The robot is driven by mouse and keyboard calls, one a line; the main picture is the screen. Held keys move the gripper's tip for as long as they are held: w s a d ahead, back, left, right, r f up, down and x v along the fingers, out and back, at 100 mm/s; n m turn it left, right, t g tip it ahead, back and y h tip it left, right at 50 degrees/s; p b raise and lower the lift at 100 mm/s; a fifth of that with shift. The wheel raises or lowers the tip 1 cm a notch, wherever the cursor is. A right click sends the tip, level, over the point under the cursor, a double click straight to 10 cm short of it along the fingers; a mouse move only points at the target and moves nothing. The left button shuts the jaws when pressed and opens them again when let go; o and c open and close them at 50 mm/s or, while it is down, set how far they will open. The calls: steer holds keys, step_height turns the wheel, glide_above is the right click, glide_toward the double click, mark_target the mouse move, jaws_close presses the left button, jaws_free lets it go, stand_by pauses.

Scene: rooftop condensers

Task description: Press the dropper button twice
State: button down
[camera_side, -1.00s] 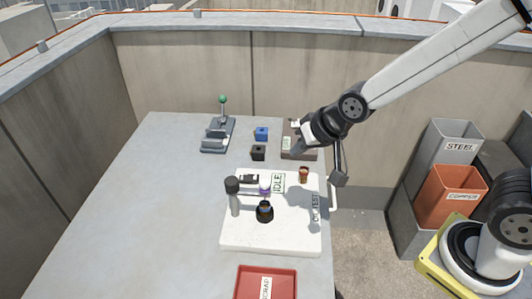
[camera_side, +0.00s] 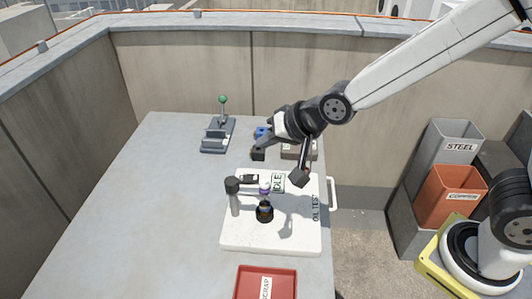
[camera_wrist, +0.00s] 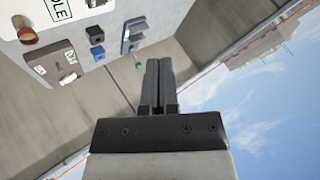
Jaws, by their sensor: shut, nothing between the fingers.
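The white oil-test board (camera_side: 235,240) lies on the table. A grey post (camera_side: 235,205) with a dark top stands on it, beside a purple part (camera_side: 265,188) above a dark, round-based vessel (camera_side: 264,213). I cannot tell for sure which part is the dropper button. A reddish-brown round piece (camera_wrist: 25,32) is on the board in the wrist view.
A blue block (camera_wrist: 97,34) and a dark block (camera_wrist: 98,53) lie beside a brown box (camera_wrist: 50,62). A grey lever stand with green knob (camera_side: 222,100) is at the back left. A red scrap tray (camera_side: 250,275) is in front. The table's left is clear.

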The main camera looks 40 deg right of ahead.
mark_target(267, 184)
steer(key=shift+f, duration=4.2)
steer(key=shift+f, duration=1.05)
steer(key=shift+r, duration=0.2)
stand_by(0.4)
steer(key=shift+r, duration=0.85)
steer(key=shift+r, duration=0.1)
steer(key=shift+r, duration=2.4)
